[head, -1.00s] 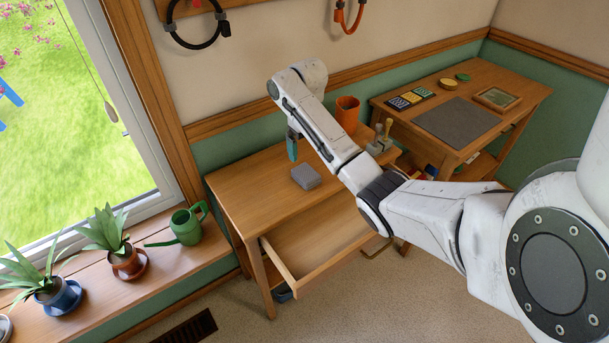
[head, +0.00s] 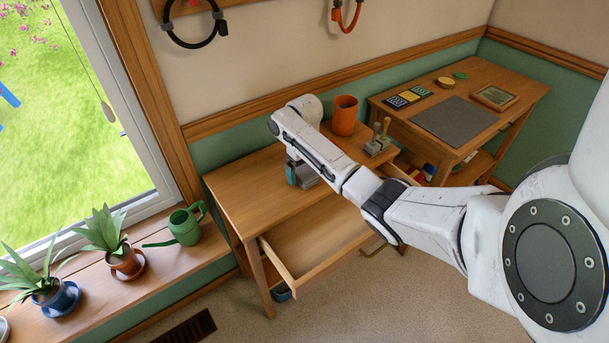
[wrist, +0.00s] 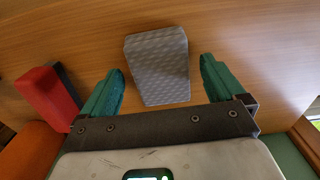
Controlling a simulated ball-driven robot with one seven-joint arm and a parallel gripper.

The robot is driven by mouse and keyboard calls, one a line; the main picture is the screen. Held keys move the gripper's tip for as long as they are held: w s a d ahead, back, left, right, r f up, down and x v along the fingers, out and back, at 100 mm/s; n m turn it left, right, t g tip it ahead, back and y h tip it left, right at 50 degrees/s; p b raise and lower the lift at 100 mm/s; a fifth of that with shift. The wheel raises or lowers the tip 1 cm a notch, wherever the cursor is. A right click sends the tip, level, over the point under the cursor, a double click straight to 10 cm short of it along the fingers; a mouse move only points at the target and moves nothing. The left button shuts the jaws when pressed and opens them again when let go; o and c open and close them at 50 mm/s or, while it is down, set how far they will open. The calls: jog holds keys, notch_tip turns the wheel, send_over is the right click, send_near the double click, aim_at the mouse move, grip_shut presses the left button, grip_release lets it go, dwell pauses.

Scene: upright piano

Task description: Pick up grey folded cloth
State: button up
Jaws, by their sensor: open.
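The grey folded cloth (wrist: 158,66) lies on the wooden table top, a small thick block with a patterned surface. In the head view the cloth (head: 307,181) is partly hidden behind my arm and gripper. My gripper (wrist: 160,82) is open, with its two teal fingers on either side of the cloth's near part in the wrist view. A narrow gap shows between each finger and the cloth. In the head view my gripper (head: 296,175) is low over the table at the cloth.
An orange cup (head: 344,115) and a small tool stand (head: 380,143) are on the same table (head: 240,190). A red block (wrist: 48,98) shows left of the fingers. An open drawer (head: 320,240) juts out below the table top. A second table (head: 520,82) stands right.

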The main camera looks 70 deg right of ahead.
jog(key=shift+c, duration=0.2)
jog(key=c, duration=1.1)
jog(key=shift+r, duration=0.15)
